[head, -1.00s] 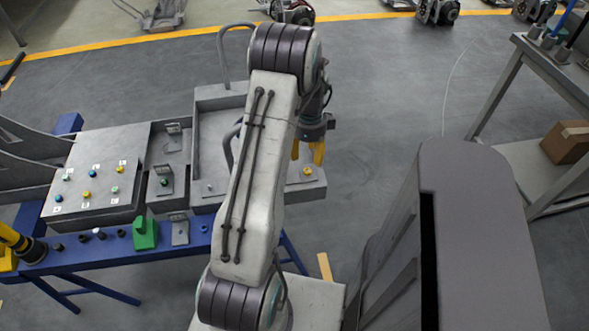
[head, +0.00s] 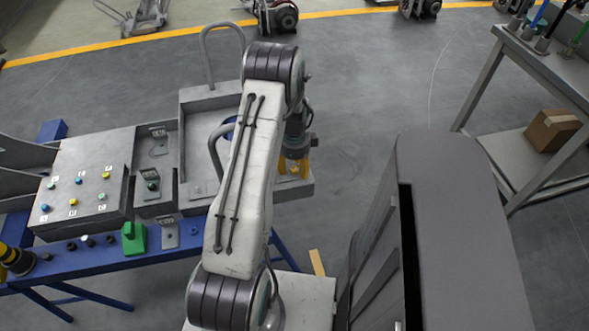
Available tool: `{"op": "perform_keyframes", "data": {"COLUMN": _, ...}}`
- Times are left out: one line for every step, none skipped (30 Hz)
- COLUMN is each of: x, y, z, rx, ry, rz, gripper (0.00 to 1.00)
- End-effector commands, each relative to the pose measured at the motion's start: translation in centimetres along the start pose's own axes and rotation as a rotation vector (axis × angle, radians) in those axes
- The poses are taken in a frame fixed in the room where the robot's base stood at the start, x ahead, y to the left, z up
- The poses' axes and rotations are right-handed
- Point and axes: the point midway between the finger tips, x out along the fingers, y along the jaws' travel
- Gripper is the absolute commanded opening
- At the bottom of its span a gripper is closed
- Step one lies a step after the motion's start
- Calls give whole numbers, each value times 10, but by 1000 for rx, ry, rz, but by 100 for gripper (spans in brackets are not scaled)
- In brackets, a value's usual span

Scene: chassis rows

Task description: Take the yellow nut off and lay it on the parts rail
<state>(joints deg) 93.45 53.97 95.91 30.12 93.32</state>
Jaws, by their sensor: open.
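A small yellow nut (head: 294,169) sits on the right end of the grey chassis tray, partly hidden by my gripper. My gripper (head: 293,172) has yellow fingers and is open, pointing down, with one finger on each side of the nut. I cannot tell whether the fingers touch it. The blue rail (head: 100,262) runs along the front of the chassis, with several small dark and pale parts on it; I take it for the parts rail. My arm hides part of the tray.
A grey panel (head: 122,163) at left bears several coloured, labelled knobs, some yellow. A green block (head: 134,240) stands on the rail. A curved grey handle (head: 205,55) rises behind the tray. A grey cabinet (head: 445,190) and a bench (head: 545,68) stand at right, with open floor between tray and bench.

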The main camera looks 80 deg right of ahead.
Motion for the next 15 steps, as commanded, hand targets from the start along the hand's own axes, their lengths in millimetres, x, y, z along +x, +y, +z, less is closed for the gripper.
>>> {"op": "perform_keyframes", "data": {"x": 1, "y": 0, "z": 0, "rx": 0, "ry": 0, "rz": 0, "gripper": 50}}
{"op": "perform_keyframes", "data": {"x": 1, "y": 0, "z": 0, "rx": 0, "ry": 0, "rz": -1, "gripper": 50}}
{"op": "perform_keyframes", "data": {"x": 1, "y": 0, "z": 0, "rx": 0, "ry": 0, "rz": -1, "gripper": 50}}
{"op": "perform_keyframes", "data": {"x": 0, "y": 0, "z": 0, "rx": 0, "ry": 0, "rz": -1, "gripper": 50}}
{"op": "perform_keyframes", "data": {"x": 0, "y": 0, "z": 0, "rx": 0, "ry": 0, "rz": -1, "gripper": 50}}
{"op": "perform_keyframes", "data": {"x": 0, "y": 0, "z": 0, "rx": 0, "ry": 0, "rz": 0, "gripper": 50}}
{"op": "perform_keyframes", "data": {"x": 0, "y": 0, "z": 0, "rx": 0, "ry": 0, "rz": 0, "gripper": 52}}
{"op": "perform_keyframes", "data": {"x": 0, "y": 0, "z": 0, "rx": 0, "ry": 0, "rz": 0, "gripper": 49}}
{"op": "perform_keyframes", "data": {"x": 0, "y": 0, "z": 0, "rx": 0, "ry": 0, "rz": 0, "gripper": 45}}
{"op": "perform_keyframes", "data": {"x": 0, "y": 0, "z": 0, "rx": 0, "ry": 0, "rz": 0, "gripper": 43}}
{"op": "perform_keyframes", "data": {"x": 0, "y": 0, "z": 0, "rx": 0, "ry": 0, "rz": 0, "gripper": 40}}
{"op": "perform_keyframes", "data": {"x": 0, "y": 0, "z": 0, "rx": 0, "ry": 0, "rz": 0, "gripper": 36}}
{"op": "perform_keyframes", "data": {"x": 0, "y": 0, "z": 0, "rx": 0, "ry": 0, "rz": 0, "gripper": 34}}
{"op": "perform_keyframes", "data": {"x": 0, "y": 0, "z": 0, "rx": 0, "ry": 0, "rz": 0, "gripper": 31}}
{"op": "perform_keyframes", "data": {"x": 0, "y": 0, "z": 0, "rx": 0, "ry": 0, "rz": 0, "gripper": 28}}
